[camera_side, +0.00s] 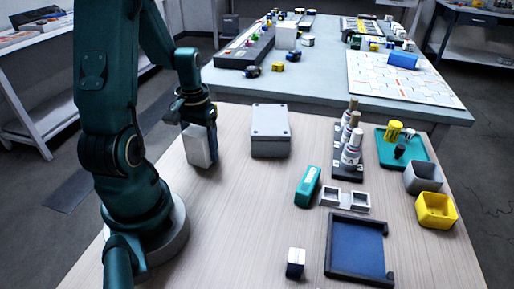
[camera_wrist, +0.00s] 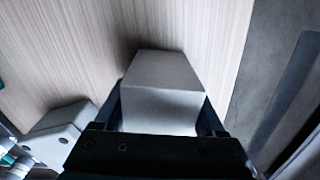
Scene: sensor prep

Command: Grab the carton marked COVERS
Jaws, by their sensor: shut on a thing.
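A plain white-grey carton (camera_side: 198,147) stands upright at the left part of the wooden table in the side view. It also shows in the wrist view (camera_wrist: 163,95), between the jaws. My gripper (camera_side: 196,122) is above it and shut on its upper part; it shows in the wrist view too (camera_wrist: 165,112). No marking can be read on the carton's visible faces. Whether its base touches the table is hard to tell.
A grey box (camera_side: 270,131) sits close to the right of the carton. A teal case (camera_side: 307,187), a bottle rack (camera_side: 347,172), a teal tray (camera_side: 424,158), a yellow bin (camera_side: 436,211) and a blue-floored tray (camera_side: 355,250) stand further right.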

